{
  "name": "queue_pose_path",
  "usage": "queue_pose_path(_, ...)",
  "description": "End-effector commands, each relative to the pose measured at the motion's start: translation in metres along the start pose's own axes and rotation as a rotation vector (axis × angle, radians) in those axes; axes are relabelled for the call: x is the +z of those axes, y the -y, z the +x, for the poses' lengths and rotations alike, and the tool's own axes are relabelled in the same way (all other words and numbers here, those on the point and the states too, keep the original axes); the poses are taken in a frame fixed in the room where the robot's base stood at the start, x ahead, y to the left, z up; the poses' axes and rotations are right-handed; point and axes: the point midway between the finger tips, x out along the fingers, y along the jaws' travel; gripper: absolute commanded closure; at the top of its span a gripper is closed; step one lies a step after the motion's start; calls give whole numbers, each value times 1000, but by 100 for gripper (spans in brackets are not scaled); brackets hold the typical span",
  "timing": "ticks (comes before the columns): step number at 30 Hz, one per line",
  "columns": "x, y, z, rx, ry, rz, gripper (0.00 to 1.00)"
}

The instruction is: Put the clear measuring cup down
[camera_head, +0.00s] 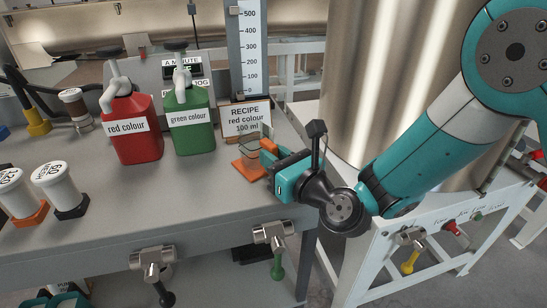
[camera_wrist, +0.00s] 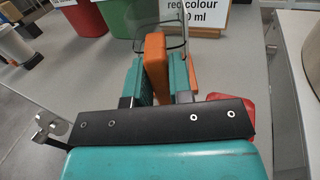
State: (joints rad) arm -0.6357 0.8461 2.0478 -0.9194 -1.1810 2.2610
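The clear measuring cup (camera_head: 250,148) is see-through with an orange handle. In the head view it is at the right end of the grey bench, over an orange square base (camera_head: 246,171) and in front of the recipe sign. In the wrist view the clear cup (camera_wrist: 140,46) shows its round rim, and its orange handle stands between the two teal fingers. My gripper (camera_head: 268,156) is shut on this handle; the fingers also show in the wrist view (camera_wrist: 157,75). I cannot tell whether the cup's bottom touches the base. The cup looks empty and about upright.
The red colour can (camera_head: 134,142) and green colour can (camera_head: 192,135) stand left of the cup. The recipe sign (camera_head: 247,118) is close behind. White jars (camera_head: 60,180) stand at far left. A steel tank (camera_head: 385,60) is at right. The bench (camera_head: 170,205) is clear in front.

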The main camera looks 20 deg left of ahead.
Motion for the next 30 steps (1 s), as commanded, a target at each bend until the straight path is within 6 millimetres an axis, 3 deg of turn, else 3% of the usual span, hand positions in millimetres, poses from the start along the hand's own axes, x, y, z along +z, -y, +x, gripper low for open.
queue_pose_path(1, 0, 0, 0, 0, 0, 0, 68)
queue_pose_path(3, 0, 0, 0, 0, 0, 0, 56)
queue_pose_path(14, 0, 1, -4, -1, -1, 0, 56)
queue_pose_path(30, -4, 1, -96, -3, 1, 1, 56)
